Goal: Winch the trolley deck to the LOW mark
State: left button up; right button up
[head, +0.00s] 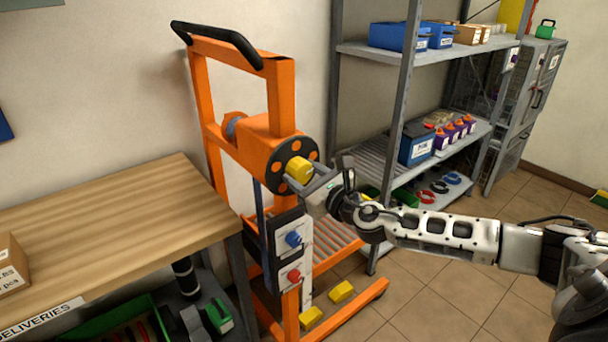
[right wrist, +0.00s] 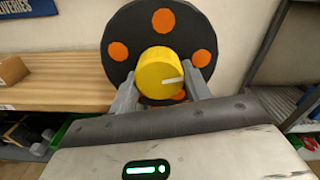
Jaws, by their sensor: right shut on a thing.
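The orange trolley (head: 276,88) stands between the bench and the shelving, with a black handle on top. Its winch has a dark disc (head: 277,170) with orange spots and a yellow knob (head: 299,169) at its centre. My right gripper (head: 304,181) is shut on the yellow knob. In the right wrist view the knob (right wrist: 158,72) sits between my two fingers, with a white line on its face. The trolley's roller deck (head: 335,238) shows low behind the post. A panel on the post carries a blue knob (head: 293,239) and a red knob (head: 293,276). I cannot read a LOW mark. My left gripper is not in view.
A wooden bench (head: 110,225) with a small carton (head: 10,265) stands at the left. Grey shelving (head: 372,48) with blue bins and batteries stands behind at the right. Yellow blocks (head: 341,291) lie low by the trolley's base. Tiled floor is open at the lower right.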

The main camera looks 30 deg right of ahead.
jog(key=o, duration=1)
jog(key=s, duration=0.5)
jog(key=s+d+b, duration=0.1)
jog(key=s, duration=0.4)
jog(key=s+b, duration=0.1)
jog(key=s, duration=0.5)
jog(key=shift+d, duration=0.15)
jog(key=shift+f, duration=0.1)
